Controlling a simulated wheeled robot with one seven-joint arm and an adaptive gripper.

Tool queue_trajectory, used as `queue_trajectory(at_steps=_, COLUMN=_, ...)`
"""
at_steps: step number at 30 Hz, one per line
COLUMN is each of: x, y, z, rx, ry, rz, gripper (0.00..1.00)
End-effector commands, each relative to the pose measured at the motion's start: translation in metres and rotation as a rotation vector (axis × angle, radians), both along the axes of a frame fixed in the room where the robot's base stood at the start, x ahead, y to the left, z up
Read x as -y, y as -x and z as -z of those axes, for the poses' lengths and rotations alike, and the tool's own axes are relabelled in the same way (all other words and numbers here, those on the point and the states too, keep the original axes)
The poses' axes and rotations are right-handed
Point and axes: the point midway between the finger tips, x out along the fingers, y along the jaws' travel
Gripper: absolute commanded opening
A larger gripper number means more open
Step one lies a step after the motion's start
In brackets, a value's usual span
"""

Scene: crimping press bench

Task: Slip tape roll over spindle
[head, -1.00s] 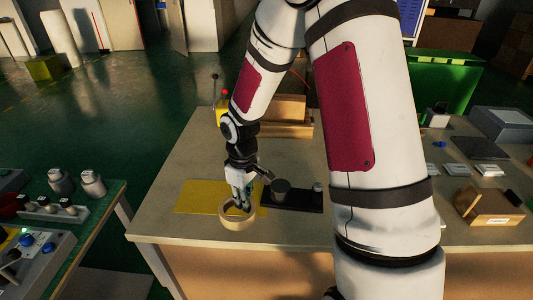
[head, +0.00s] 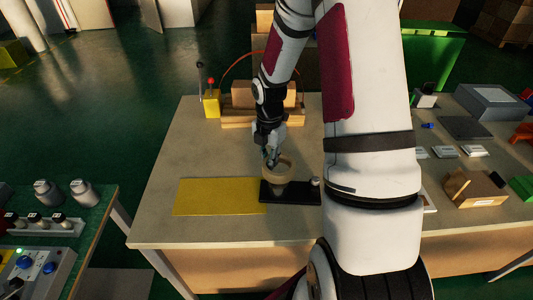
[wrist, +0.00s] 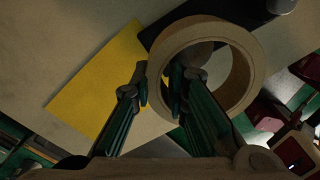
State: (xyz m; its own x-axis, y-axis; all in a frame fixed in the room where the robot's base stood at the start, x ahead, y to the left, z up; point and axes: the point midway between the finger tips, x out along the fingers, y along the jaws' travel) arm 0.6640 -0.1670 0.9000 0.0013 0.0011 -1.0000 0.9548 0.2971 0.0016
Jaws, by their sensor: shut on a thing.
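The beige tape roll (head: 287,166) is held by its wall in my gripper (head: 270,158). In the wrist view the roll (wrist: 250,68) has one finger of my gripper (wrist: 162,82) inside its hole and the other outside its left wall. The dark spindle (head: 279,188) stands upright on a black base (head: 300,194). In the head view the roll is over the spindle's top. In the wrist view the rounded spindle top (wrist: 203,52) shows through the upper left of the hole. I cannot tell whether the roll and spindle touch.
An empty yellow mat (head: 218,197) lies left of the black base. A small post (head: 315,183) stands on the base's right end. Wooden blocks (head: 262,117) and a yellow box with levers (head: 211,104) are behind. Bare bench lies left of the gripper.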

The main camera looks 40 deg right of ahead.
Motion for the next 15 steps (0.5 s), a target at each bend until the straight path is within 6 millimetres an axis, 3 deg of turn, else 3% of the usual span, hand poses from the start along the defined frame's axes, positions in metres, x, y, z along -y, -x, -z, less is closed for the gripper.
queue_trajectory(at_steps=15, x=0.002, y=0.000, z=0.013, rx=-0.001, ry=0.000, rz=-0.023, gripper=0.00)
